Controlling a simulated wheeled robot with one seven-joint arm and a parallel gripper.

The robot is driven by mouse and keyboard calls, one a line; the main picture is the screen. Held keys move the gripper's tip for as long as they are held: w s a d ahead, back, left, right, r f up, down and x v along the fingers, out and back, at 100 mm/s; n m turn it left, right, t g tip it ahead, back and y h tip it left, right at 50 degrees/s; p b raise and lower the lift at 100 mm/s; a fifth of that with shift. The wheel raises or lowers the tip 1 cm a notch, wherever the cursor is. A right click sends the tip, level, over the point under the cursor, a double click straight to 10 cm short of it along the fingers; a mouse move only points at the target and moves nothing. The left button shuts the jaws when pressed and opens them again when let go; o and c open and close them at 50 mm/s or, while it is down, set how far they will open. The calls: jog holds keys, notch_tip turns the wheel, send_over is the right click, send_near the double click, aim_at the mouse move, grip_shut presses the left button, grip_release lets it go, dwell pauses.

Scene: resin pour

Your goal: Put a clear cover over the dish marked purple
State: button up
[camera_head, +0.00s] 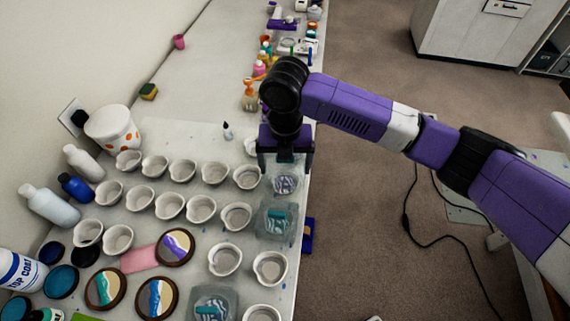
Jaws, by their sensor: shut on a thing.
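My gripper (285,160) points down over the far right edge of the table. It is shut on a small dark teal piece (286,156), which looks like a cover's handle; the clear part is hard to make out. A dish with a bluish-purple swirl (285,185) lies just below the gripper. I cannot tell whether the held cover touches it. Nearer, a clear cover with a teal handle (277,222) sits on the table's right side. Another clear cover (214,302) sits at the front. No purple mark on a dish is readable from here.
Several white pouring cups (202,208) stand in rows left of the gripper. Bottles (48,205) and a spotted white tub (114,128) line the wall. Round painted pieces (175,247) lie near the front. Small coloured items crowd the table's far end; bare table (190,90) lies between.

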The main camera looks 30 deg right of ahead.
jog(key=shift+f+b, duration=2.4)
jog(key=shift+f, duration=1.1)
jog(key=shift+f, duration=0.15)
jog(key=o, duration=1.1)
jog(key=shift+o, duration=0.2)
notch_tip(320, 180, up, 8)
jog(key=p, duration=0.5)
jog(key=shift+p, duration=0.35)
jog(key=shift+f, duration=0.1)
